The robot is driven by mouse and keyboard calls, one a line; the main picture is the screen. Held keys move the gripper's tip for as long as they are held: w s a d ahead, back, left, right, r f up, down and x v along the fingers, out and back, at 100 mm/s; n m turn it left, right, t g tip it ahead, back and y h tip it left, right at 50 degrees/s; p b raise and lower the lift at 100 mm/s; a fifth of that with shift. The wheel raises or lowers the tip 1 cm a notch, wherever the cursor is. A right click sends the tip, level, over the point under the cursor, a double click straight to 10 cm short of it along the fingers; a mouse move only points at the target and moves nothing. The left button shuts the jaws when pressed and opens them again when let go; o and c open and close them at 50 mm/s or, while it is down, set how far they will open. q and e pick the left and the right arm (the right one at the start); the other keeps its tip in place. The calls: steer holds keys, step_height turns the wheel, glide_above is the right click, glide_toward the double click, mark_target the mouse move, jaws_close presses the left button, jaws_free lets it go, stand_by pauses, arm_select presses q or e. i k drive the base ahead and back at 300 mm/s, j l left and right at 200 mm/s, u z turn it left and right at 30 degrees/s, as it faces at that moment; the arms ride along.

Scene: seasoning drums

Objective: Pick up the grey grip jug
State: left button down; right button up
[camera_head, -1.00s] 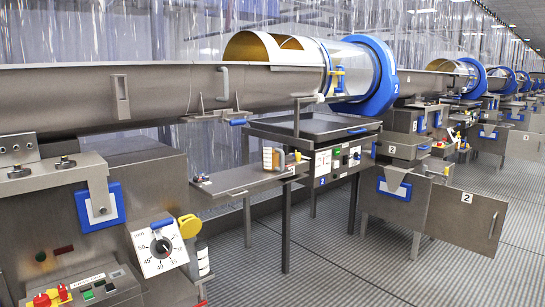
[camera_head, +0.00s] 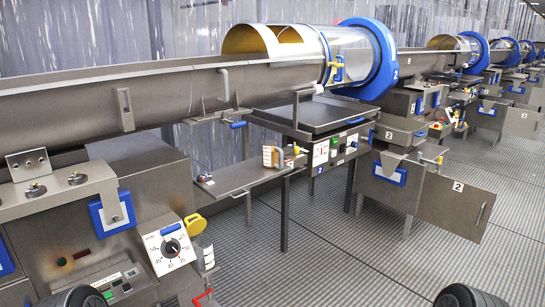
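A small jug-like container (camera_head: 268,157) stands upright on a narrow metal shelf (camera_head: 238,178) left of the control box marked 2. It has a pale body and an orange-brown part at its left. It is too small to tell whether its grip is grey. Neither gripper's fingers are in view. Two dark rounded parts, likely mine, show at the bottom edge, one at left and one at right, well apart from the shelf.
A near machine with a dial (camera_head: 171,249) and a yellow knob (camera_head: 195,223) fills the lower left. A long metal trough (camera_head: 170,97) leads to a blue-ringed drum (camera_head: 372,62). A cabinet door (camera_head: 455,207) stands out at right. The grated floor (camera_head: 340,265) is open in the middle.

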mark_target(271, 151)
steer(key=i+u, duration=0.1)
steer(key=u, duration=0.3)
steer(key=i+l+u, duration=0.1)
steer(key=u, duration=0.25)
steer(key=i+l+u, duration=0.2)
steer(key=i+l, duration=0.2)
steer(key=l, duration=0.2)
steer(key=i+l+u, duration=0.1)
steer(key=l, duration=0.2)
steer(key=i+l+u, duration=0.1)
steer(key=i+l, duration=0.15)
steer(key=i+l+u, duration=0.1)
steer(key=l, duration=0.3)
steer(key=i+l+u, duration=0.1)
steer(key=l, duration=0.25)
steer(key=i+l, duration=0.2)
steer(key=l, duration=0.2)
steer(key=i+l, duration=0.15)
steer(key=l, duration=0.15)
steer(key=i+l, duration=0.1)
steer(key=l, duration=0.15)
steer(key=u, duration=0.05)
